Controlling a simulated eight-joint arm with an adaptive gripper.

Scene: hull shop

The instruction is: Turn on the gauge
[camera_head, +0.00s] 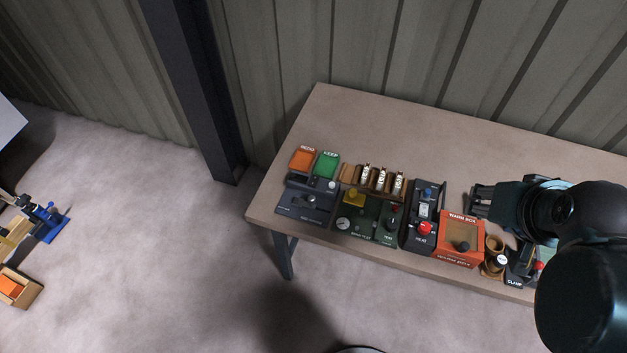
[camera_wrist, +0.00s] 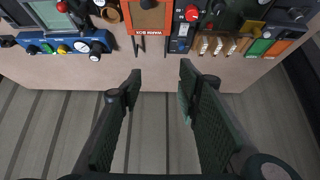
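No gauge is clearly labelled. A dark green panel (camera_head: 371,222) in the head view carries a white round dial, a yellow part and a red knob. In the wrist view, a blue unit (camera_wrist: 65,43) at upper left has white round dials and small coloured knobs; I cannot tell which is the gauge. My gripper (camera_head: 481,200) is above the bench, behind the orange warm box (camera_head: 461,238). In the wrist view my gripper (camera_wrist: 161,71) has its fingers wide apart with nothing between them. My arm hides the bench's right end in the head view.
A black unit with a red button (camera_head: 425,229) stands left of the warm box. Wooden cups (camera_head: 493,262) stand to its right. Orange (camera_head: 302,160) and green (camera_head: 327,165) trays sit at the left end. The bench's back strip (camera_head: 400,125) is clear, with a corrugated wall behind.

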